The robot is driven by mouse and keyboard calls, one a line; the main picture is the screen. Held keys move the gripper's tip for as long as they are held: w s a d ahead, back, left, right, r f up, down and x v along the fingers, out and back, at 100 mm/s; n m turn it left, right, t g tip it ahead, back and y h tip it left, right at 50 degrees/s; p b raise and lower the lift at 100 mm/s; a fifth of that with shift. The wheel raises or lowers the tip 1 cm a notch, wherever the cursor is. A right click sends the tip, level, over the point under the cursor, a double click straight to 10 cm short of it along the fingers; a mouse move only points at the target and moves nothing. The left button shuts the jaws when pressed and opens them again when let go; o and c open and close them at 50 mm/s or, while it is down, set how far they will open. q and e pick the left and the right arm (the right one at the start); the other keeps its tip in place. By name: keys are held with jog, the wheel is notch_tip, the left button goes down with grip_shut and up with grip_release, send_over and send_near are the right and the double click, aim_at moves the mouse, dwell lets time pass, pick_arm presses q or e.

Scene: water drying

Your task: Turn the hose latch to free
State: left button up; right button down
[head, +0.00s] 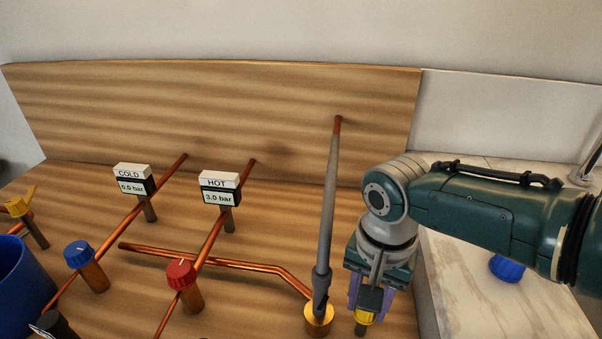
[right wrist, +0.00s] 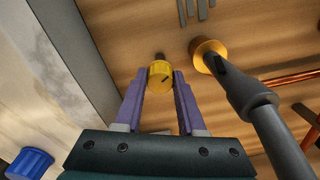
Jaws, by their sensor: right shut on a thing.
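A small yellow knob (right wrist: 160,74) with a dark mark on its face, which looks like the hose latch, is between the purple fingers of my right gripper (right wrist: 159,80) in the right wrist view. The right gripper (head: 366,302) is shut on the knob; in the head view only part of the yellow knob (head: 364,317) shows below it. A grey hose (head: 326,220) stands beside the gripper, its lower end at a brass fitting (head: 319,320). The fitting also shows in the right wrist view (right wrist: 203,50), apart from the fingers. My left gripper is not in view.
A red knob (head: 181,274), a blue knob (head: 78,255) and copper pipes stand to the left. HOT gauge (head: 219,196) reads 3.0 bar; COLD gauge (head: 134,186) reads 0.0 bar. A blue container (head: 18,285) is far left. A pale counter (head: 480,290) lies right.

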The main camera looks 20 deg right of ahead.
jog(key=m+p, duration=0.1)
jog(key=m, duration=0.1)
jog(key=shift+r+m, duration=0.1)
jog(key=shift+m, duration=0.3)
jog(key=shift+m+p, duration=0.35)
jog(key=shift+m, duration=1.45)
jog(key=c, duration=0.5)
grip_release()
notch_tip(320, 180, up, 10)
jog(key=p, duration=0.6)
jog(key=shift+p, duration=0.3)
